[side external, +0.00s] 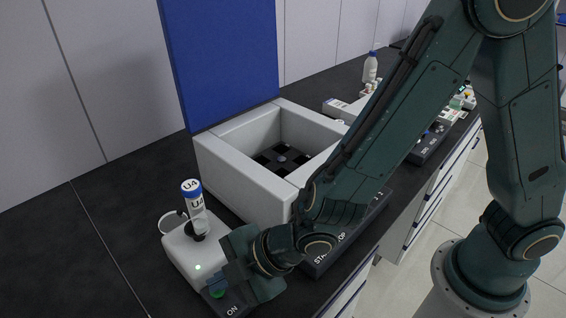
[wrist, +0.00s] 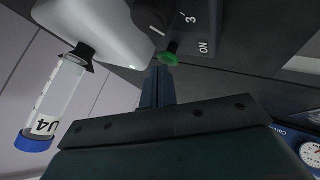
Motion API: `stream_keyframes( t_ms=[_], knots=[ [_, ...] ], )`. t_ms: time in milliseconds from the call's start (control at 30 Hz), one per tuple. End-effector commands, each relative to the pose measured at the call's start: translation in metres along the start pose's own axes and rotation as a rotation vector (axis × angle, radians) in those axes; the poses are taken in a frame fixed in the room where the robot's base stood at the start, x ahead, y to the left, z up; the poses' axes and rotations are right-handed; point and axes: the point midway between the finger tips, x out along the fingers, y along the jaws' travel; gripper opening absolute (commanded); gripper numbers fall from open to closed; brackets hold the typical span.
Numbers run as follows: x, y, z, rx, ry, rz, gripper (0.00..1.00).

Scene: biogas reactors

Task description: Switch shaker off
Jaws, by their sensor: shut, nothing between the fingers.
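The shaker is a small white unit (side external: 182,252) at the front left of the bench, with a lit light on its top; its body also shows in the wrist view (wrist: 100,22). A clear tube (side external: 196,212) with a blue cap, marked U4, stands tilted in its black holder. Its dark front panel (wrist: 225,20) bears a black knob, a 3 and the word ON. A green button (wrist: 168,58) sits on that panel. My gripper (wrist: 160,70) is shut and empty, its fingertips close to the green button; contact cannot be told. In the side view my gripper (side external: 222,280) partly hides the panel.
A large white box-shaped machine (side external: 240,178) with a raised blue lid (side external: 225,60) stands open behind the shaker. Its dark control panel (side external: 350,235) lies beside my arm. A bottle (side external: 371,68) and small items stand farther back. The bench left of the shaker is clear.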

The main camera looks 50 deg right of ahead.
Motion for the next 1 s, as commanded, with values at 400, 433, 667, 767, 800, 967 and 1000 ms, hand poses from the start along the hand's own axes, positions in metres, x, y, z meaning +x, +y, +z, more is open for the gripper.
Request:
stream_keyframes(
  t_ms=[400, 433, 667, 767, 800, 967, 1000],
  knots=[
    [0.0026, -0.0018, 0.0018, 0.0, 0.0, 0.0, 0.0],
    [0.0028, -0.0019, 0.002, 0.0, 0.0, 0.0, 0.0],
    [0.0041, -0.0029, 0.0029, 0.0, 0.0, 0.0, 0.0],
    [0.0047, -0.0033, 0.0034, 0.0, -0.001, 0.0, 0.0],
    [0.0049, -0.0035, 0.0036, 0.0, -0.001, 0.0, 0.0],
    [0.0059, -0.0043, 0.0043, 0.0, -0.001, -0.001, 0.0],
    [0.0061, -0.0045, 0.0046, 0.0, -0.001, -0.001, 0.0]
  ],
)
